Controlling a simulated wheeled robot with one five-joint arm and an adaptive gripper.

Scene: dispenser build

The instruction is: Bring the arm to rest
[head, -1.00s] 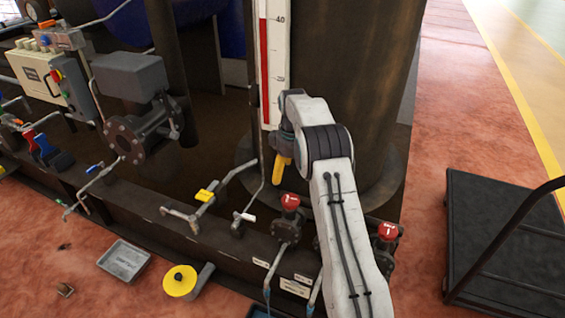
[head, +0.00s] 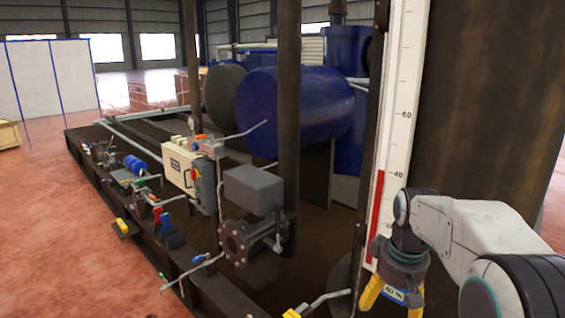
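My arm reaches in from the lower right of the head view, its white links bent at a dark joint. My gripper (head: 391,293) points downward in front of the tall gauge board (head: 400,110) and the brown column. The lower ends of the fingers are near the picture's bottom edge.
The dark skid frame (head: 200,272) carries a grey valve unit (head: 252,190), a cream control box (head: 186,172) and a blue tank (head: 300,110). A brown column (head: 490,100) stands close behind my arm. Open red floor (head: 60,230) lies at the left.

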